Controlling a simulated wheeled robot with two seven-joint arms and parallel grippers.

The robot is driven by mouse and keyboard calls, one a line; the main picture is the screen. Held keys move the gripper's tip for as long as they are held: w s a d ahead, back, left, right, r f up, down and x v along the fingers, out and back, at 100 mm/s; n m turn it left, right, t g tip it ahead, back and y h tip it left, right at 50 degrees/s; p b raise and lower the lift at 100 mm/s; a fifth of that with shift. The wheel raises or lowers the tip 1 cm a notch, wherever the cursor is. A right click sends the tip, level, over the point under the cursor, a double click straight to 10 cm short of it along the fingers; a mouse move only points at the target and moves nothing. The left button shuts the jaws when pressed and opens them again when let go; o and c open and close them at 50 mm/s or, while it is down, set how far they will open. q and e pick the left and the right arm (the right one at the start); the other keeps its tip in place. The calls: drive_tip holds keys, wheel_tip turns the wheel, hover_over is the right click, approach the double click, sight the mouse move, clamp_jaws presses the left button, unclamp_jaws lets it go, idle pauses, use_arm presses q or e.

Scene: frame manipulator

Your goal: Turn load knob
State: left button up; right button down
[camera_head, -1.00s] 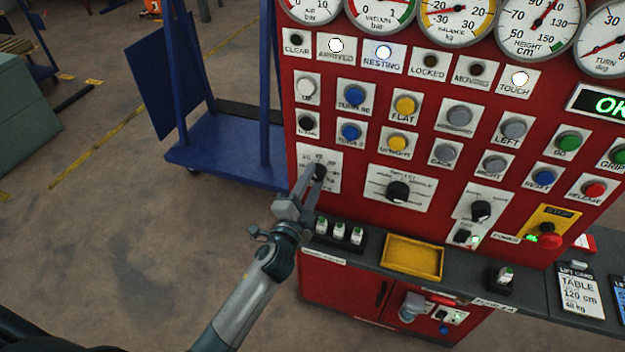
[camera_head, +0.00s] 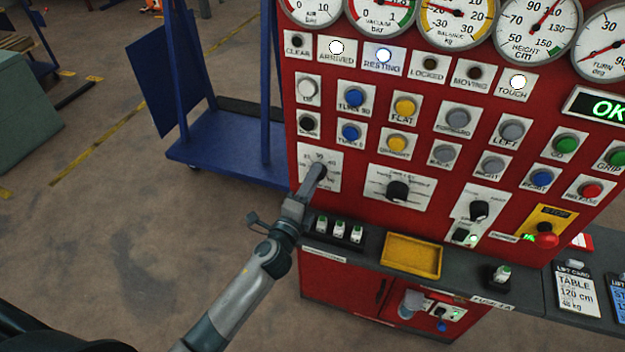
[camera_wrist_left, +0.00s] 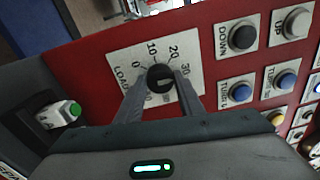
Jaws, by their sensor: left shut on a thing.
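The load knob (camera_wrist_left: 160,79) is a black round knob on a white plate (camera_wrist_left: 125,60) marked LOAD, with 0, 10, 20 and 30 around it, on the red panel. In the head view its plate (camera_head: 309,184) is at the panel's left side, and the knob is partly hidden by my fingers. My left gripper (camera_head: 316,170) reaches it from below. In the left wrist view the two fingers of the gripper (camera_wrist_left: 160,86) stand on either side of the knob, shut on it. My right gripper does not show.
Another black knob (camera_head: 397,190) sits to the right on the panel. A blue cart (camera_head: 225,145) stands left of the panel. Push buttons (camera_wrist_left: 243,37) lie close to the load knob.

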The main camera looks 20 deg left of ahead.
use_arm(q)
drive_tip(key=o, duration=1)
drive_tip(key=shift+c, duration=0.2)
drive_tip(key=shift+o, duration=0.5)
drive_tip(key=shift+s, duration=0.1)
drive_tip(key=s+a+b, duration=0.1)
drive_tip(key=s+b, duration=0.4)
drive_tip(key=s, duration=1.2)
drive_tip(key=shift+f, duration=0.35)
drive_tip(key=shift+a, duration=0.1)
